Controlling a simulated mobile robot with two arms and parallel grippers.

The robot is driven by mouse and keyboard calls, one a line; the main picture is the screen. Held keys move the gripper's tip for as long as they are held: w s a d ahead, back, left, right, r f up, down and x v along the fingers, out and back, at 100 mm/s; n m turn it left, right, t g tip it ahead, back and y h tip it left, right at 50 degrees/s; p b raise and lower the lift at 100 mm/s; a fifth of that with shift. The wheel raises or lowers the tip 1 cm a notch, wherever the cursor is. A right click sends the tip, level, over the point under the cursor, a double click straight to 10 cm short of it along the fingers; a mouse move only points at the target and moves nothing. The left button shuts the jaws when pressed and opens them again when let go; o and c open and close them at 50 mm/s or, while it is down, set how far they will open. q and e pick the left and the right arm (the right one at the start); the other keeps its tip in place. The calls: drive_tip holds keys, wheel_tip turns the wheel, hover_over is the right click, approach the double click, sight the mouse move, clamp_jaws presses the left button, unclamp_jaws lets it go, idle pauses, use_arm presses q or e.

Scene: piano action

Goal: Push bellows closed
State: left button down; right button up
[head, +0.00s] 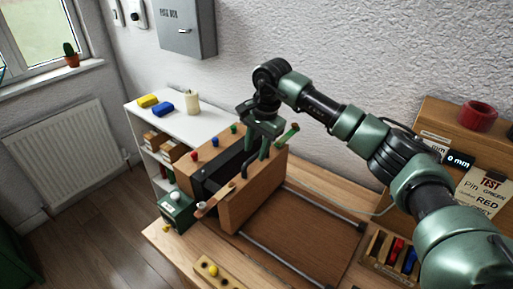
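The bellows is a wooden box-like unit on the bench, with a dark section (222,165) between wooden parts and a large wooden board (248,198) facing the rails. Red, green and blue knobs sit along its far top edge. My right gripper (257,160) is above the bellows, pointing down by the top of the wooden board. Its two fingers appear apart; I cannot tell whether they touch the board. A green-ended handle (288,135) sticks out just right of the gripper. My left gripper is not in view.
Two metal rails (275,258) run along the bench right of the bellows, with clear wood between them. A green box (177,210) with a white knob stands left. A tool tray (392,255) and a wooden rack (455,110) are right. A white shelf (203,122) stands behind.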

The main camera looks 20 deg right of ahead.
drive_tip(key=shift+s+d+r, duration=0.15)
drive_tip(key=shift+r, duration=0.25)
wheel_tip(320, 180, up, 7)
drive_tip(key=s+b, duration=0.1)
drive_tip(key=b, duration=0.1)
drive_tip(key=shift+d, duration=0.2)
drive_tip(key=shift+f, duration=0.15)
